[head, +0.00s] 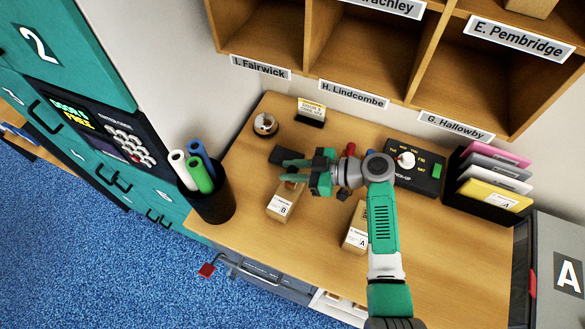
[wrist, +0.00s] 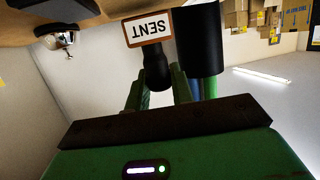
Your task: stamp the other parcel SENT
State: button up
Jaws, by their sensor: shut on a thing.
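My gripper (head: 297,170) reaches left over the desk, level with the top of parcel B. In the wrist view its green fingers are shut on the black handle of the SENT stamp (wrist: 155,68). The stamp's label (wrist: 147,29) reads SENT, upside down in that view. Parcel B (head: 281,206) is a small brown box with a white label, just below my gripper in the head view. Parcel A (head: 356,228) is a similar box to its right, partly behind my arm. I cannot see whether either parcel's top bears a mark.
A black cup (head: 212,200) with rolled tubes stands at the desk's left edge. A bell (head: 265,125) and a small sign (head: 311,111) are at the back. A dark panel (head: 416,165) and a folder rack (head: 488,185) stand right. Pigeonholes (head: 375,50) overhang the back.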

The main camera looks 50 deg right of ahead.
jog(key=shift+f+b, duration=0.75)
jog(key=shift+b, duration=0.35)
dwell(2.1)
jog(key=shift+r+p, duration=1.75)
jog(key=shift+r, duration=1.95)
jog(key=shift+f, duration=0.1)
